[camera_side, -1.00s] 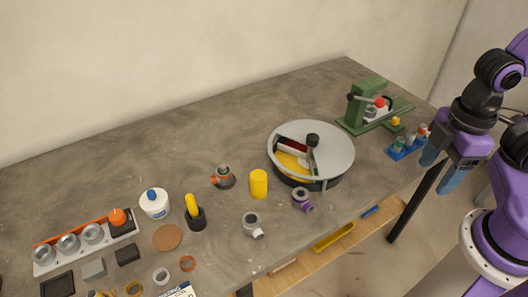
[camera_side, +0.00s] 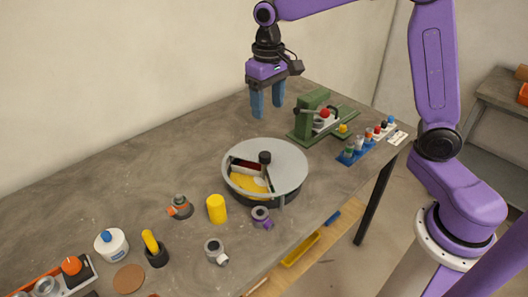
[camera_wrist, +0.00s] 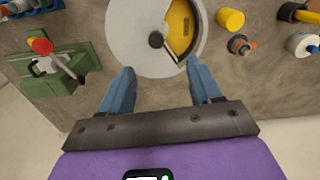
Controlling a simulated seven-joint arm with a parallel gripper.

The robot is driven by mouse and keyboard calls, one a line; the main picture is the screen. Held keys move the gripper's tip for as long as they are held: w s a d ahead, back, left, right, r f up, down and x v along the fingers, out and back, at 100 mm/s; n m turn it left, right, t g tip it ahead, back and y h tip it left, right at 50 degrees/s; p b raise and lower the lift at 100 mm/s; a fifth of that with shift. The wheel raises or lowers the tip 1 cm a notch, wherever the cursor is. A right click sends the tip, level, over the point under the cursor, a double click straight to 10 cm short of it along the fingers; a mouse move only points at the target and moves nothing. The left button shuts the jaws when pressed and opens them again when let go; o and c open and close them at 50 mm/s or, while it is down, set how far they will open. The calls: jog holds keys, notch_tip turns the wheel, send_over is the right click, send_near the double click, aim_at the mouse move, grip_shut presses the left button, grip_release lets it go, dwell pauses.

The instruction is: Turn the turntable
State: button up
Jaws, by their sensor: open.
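The turntable (camera_side: 285,160) is a round grey disc with a dark knob (camera_side: 265,157) and a cut-out that shows yellow, white and dark red parts inside. It stands on the bench, and it also shows in the wrist view (camera_wrist: 128,35), with the knob (camera_wrist: 156,40) just beyond my fingertips. My gripper (camera_side: 267,110) has blue fingers spread apart with nothing between them. It hangs above the bench, behind the turntable in the side view and clear of it. Its fingers also show in the wrist view (camera_wrist: 160,78).
A green fixture (camera_side: 312,115) with a red ball stands right of my gripper. A blue rack (camera_side: 352,154) of small parts is at the right edge. A yellow cylinder (camera_side: 216,209), purple-and-grey fitting (camera_side: 261,217) and grey fitting (camera_side: 214,251) stand near the turntable. The back left bench is clear.

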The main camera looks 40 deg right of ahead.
aim_at(264, 154)
jog(key=shift+m, duration=0.5)
jog(key=f, duration=0.5)
jog(key=w+f, duration=0.1)
jog(key=f, duration=0.5)
jog(key=w+d+f, duration=0.1)
jog(key=f, duration=0.5)
jog(key=shift+w+f, duration=0.2)
jog(key=shift+f, duration=0.05)
grip_shut()
